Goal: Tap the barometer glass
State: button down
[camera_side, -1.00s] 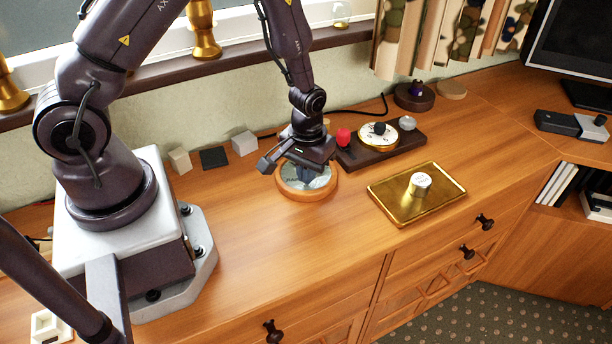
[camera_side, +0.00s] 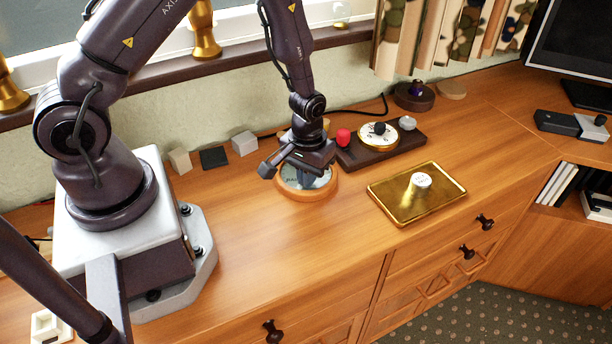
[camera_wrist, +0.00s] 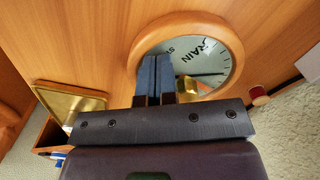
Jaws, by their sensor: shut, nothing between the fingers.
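The barometer (camera_side: 322,194) lies face up on the wooden cabinet top, a round dial in a wooden ring. In the wrist view its dial (camera_wrist: 212,62) shows the word RAIN, a dark needle and a brass knob (camera_wrist: 187,88). My gripper (camera_side: 304,182) points down over the dial, and its fingers hide part of the face. I cannot tell whether the tips touch the glass.
A dark panel with a red knob (camera_side: 343,136) and a white dial (camera_side: 378,135) stands just behind right. A gold tray (camera_side: 388,203) with a white-topped piece (camera_side: 421,180) is to the right. Small blocks (camera_side: 244,143) stand along the wall. The cabinet top in front is clear.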

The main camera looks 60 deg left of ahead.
jog(key=shift+r, duration=3.45)
jog(key=shift+s, duration=0.35)
jog(key=s+r+m+t, duration=0.2)
jog(key=s+r, duration=0.2)
jog(key=r, duration=0.4)
jog(key=s+d+r+m+t, duration=0.1)
jog(key=s+r, duration=0.3)
jog(key=r, duration=0.5)
jog(key=s+d+r+m+t, duration=0.1)
jog(key=s+r+m+t, duration=0.1)
jog(key=r, duration=0.6)
jog(key=s+m, duration=0.1)
jog(key=s, duration=0.1)
jog(key=shift+s+d+r+t, duration=0.25)
jog(key=shift+s+r+t, duration=0.05)
